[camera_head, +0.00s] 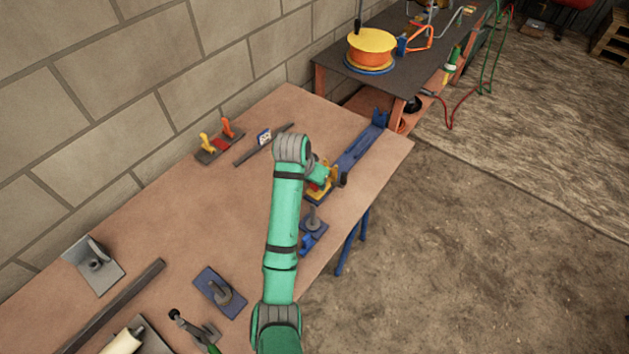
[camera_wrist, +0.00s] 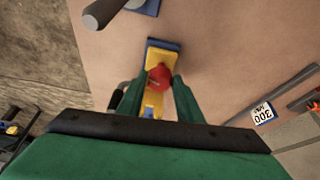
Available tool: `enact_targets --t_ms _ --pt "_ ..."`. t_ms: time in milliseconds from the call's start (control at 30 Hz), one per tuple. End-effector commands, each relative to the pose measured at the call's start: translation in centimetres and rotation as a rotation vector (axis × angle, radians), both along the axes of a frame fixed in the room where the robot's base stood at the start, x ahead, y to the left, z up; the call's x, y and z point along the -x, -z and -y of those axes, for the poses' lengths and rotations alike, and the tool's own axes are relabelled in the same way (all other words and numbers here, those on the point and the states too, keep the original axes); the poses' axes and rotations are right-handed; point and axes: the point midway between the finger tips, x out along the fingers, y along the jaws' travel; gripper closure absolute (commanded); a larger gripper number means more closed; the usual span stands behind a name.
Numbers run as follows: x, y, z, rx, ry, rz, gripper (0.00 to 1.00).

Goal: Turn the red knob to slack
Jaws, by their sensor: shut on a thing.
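The red knob (camera_wrist: 160,74) sits on a yellow body (camera_wrist: 153,104) with a blue base (camera_wrist: 162,43) in the wrist view. My gripper (camera_wrist: 158,80) has its two green fingers on either side of the knob, shut on it. In the head view my gripper (camera_head: 317,174) is over the yellow and red device near the table's right edge, and the arm and hand hide part of it. A dark round handle (camera_head: 342,180) sticks out to the right of the device. The knob's markings are too small to read.
A long blue rail (camera_head: 355,150) runs from the device toward the back. A blue stand with a grey post (camera_head: 313,235) is just in front. A small sign reading 300 (camera_wrist: 263,113) lies on the wooden table (camera_head: 190,220), with a dark bar nearby.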

Motion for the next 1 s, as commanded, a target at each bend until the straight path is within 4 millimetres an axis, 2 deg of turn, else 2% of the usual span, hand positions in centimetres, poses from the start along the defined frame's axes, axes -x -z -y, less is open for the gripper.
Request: enact_targets --t_ms 200,500,1000 --pt "0.07 -0.11 0.45 0.002 -0.17 0.003 0.9" --pt "0.09 -0.12 0.52 0.001 -0.329 0.003 0.9" --pt "0.11 -0.11 0.6 0.002 -0.39 0.001 0.9"
